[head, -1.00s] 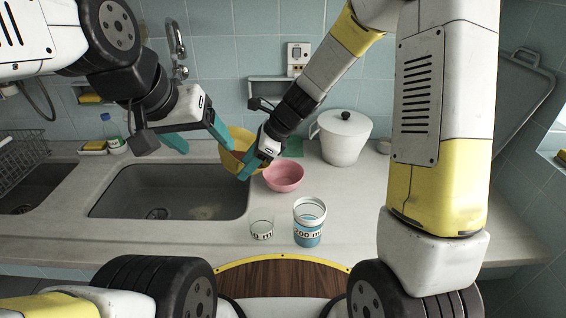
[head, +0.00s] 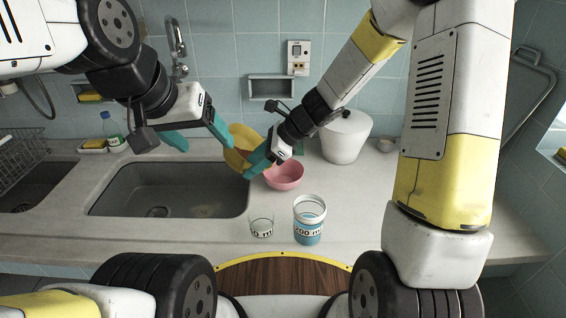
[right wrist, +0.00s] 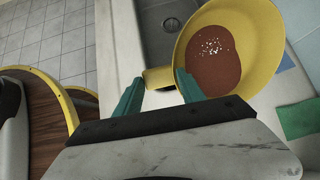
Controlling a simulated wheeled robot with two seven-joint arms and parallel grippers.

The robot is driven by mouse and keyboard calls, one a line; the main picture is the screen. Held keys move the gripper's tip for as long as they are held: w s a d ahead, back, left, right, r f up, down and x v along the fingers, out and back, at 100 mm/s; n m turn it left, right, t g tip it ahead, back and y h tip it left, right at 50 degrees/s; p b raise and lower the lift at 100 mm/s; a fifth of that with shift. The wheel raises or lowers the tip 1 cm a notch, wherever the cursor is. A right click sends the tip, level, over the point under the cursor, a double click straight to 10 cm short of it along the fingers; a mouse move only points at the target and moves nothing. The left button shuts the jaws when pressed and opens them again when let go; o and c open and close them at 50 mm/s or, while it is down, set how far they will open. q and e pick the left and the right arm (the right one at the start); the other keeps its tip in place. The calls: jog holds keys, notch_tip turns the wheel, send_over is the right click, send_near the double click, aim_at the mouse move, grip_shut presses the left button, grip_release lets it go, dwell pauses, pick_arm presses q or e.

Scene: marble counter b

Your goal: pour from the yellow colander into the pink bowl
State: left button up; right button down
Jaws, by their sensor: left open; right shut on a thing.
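The yellow colander (head: 243,134) is tilted above the counter, just behind and left of the pink bowl (head: 284,176). My right gripper (head: 258,160) is shut on its handle, which shows between the fingers in the right wrist view (right wrist: 159,77). Inside the colander (right wrist: 262,45) is a reddish-brown patch with pale specks; I cannot tell what it is. My left gripper (head: 203,142) is open and empty, left of the colander above the sink.
A white lidded pot (head: 345,140) is behind right, partly hidden by my right arm. The sink (head: 170,190) is at left. A green cloth (right wrist: 298,118) lies near the bowl.

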jog(key=shift+d+y, duration=0.25)
jog(key=shift+y, duration=0.05)
jog(key=shift+d+r+y+p, duration=0.25)
jog(key=shift+d+y+p, duration=0.35)
jog(key=shift+y+p, duration=0.3)
jog(key=shift+d+f+y+p, duration=0.55)
jog(key=shift+d+y, duration=0.1)
jog(key=shift+y, duration=0.15)
dwell(0.5)
